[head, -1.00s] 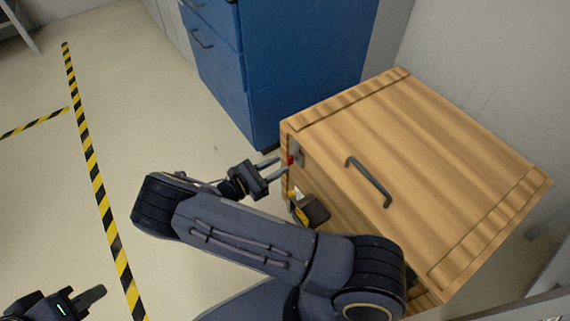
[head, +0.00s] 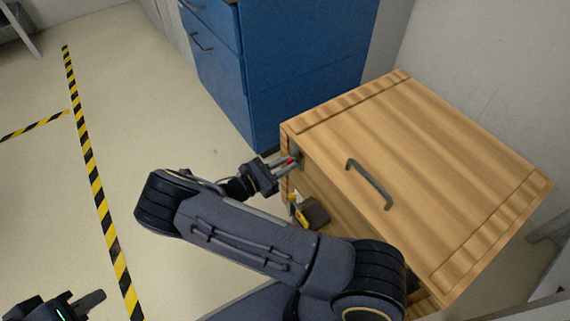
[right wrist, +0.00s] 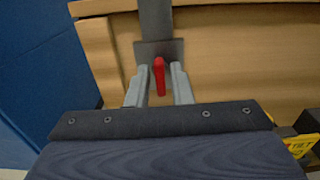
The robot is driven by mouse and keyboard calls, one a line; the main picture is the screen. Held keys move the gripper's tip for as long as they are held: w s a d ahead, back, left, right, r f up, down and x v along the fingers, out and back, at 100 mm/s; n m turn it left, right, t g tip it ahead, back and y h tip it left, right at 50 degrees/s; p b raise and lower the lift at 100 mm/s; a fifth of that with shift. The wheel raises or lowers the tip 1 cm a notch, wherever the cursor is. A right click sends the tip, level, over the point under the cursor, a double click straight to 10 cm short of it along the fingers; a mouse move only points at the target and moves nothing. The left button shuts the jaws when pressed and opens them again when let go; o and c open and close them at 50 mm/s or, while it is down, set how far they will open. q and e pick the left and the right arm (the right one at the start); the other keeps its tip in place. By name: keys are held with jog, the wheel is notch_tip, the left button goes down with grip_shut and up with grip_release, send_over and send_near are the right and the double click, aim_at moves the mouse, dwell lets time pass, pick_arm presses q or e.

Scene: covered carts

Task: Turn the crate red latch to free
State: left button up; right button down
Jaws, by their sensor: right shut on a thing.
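The wooden crate (head: 430,165) stands at the right in the head view, with a dark handle (head: 369,184) on its lid. The red latch (head: 291,160) is on the crate's front face near its upper left corner. In the right wrist view the red latch (right wrist: 158,76) stands upright on a grey metal plate (right wrist: 170,52). My right gripper (right wrist: 159,88) has its fingers on either side of the latch and is shut on it. My left gripper (head: 88,302) is at the lower left of the head view, partly cut off; its opening cannot be made out.
A blue cabinet (head: 280,70) stands behind the crate. A yellow and black item (head: 306,210) hangs on the crate front below the latch. Grey walls are behind the crate. The floor (head: 130,130) at left is clear, with yellow-black tape (head: 87,150).

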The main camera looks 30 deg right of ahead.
jog(key=n+p, duration=0.2)
jog(key=n, duration=0.6)
jog(key=n+p, duration=0.3)
jog(key=n, duration=0.5)
jog(key=shift+w+f, duration=0.2)
jog(key=shift+a+n, duration=0.1)
jog(key=shift+n, duration=0.2)
dwell(0.4)
jog(key=c, duration=1.5)
grip_release()
